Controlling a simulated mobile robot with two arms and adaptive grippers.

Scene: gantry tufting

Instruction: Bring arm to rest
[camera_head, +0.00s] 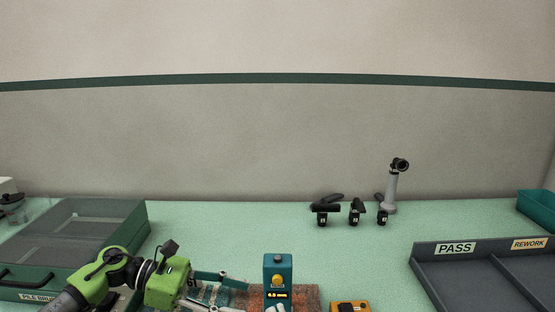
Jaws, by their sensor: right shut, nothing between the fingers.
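My left arm, with bright green joints, reaches in from the bottom left over the front edge of the green case. Its green wrist (165,286) is beside the teal bars of a frame, and I cannot make out its fingertips. The rest of the right arm is out of the picture.
A green case (120,225) with a clear lid stands at left. A rust-brown textile (308,296) and a yellow device (350,307) lie at the front. Black tools (322,215) and a grey stand (391,190) are at the back. A dark PASS/REWORK tray (432,278) is at right.

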